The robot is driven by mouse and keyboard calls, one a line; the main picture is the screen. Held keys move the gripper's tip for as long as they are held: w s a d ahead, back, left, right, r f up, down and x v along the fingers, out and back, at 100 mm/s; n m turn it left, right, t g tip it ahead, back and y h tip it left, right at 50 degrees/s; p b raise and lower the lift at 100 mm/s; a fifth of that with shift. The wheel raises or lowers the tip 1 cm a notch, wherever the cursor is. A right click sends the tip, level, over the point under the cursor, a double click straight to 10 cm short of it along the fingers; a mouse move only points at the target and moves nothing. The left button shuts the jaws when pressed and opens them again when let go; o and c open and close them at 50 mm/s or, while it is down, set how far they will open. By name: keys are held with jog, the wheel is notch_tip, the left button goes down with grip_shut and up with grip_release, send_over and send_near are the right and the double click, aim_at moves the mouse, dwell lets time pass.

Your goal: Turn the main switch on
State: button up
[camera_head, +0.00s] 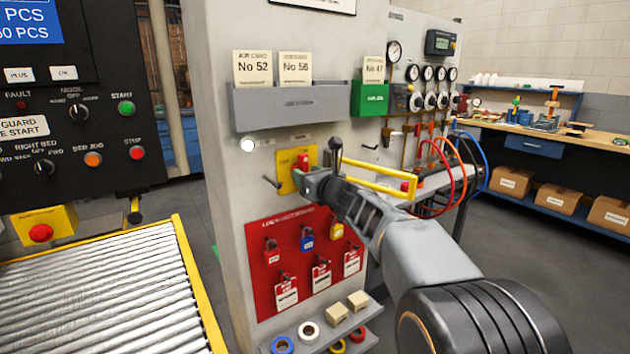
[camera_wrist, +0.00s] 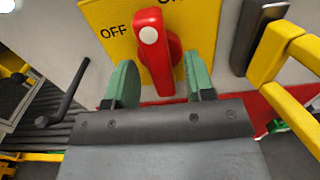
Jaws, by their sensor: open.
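The main switch is a red rotary handle (camera_wrist: 157,50) on a yellow plate (camera_wrist: 198,22) marked OFF and ON. In the wrist view the handle stands close to upright, its white dot beside the word OFF. In the head view the handle (camera_head: 303,162) is partly hidden by my gripper. My gripper (camera_wrist: 162,88) is open, its green fingers on either side of the handle's lower part. No contact between fingers and handle can be made out. In the head view my gripper (camera_head: 310,178) is in front of the yellow plate.
A dark lever (camera_wrist: 68,92) juts out left of my gripper. A yellow bar (camera_head: 375,178) projects at the right. Below is a red lockout board (camera_head: 262,262) with several padlocks and tags. Above is a grey card holder (camera_head: 290,107).

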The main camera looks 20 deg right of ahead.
jog(key=v, duration=1.3)
jog(key=shift+s+p, duration=0.3)
jog(key=shift+p, duration=0.1)
jog(key=shift+d+r, duration=0.1)
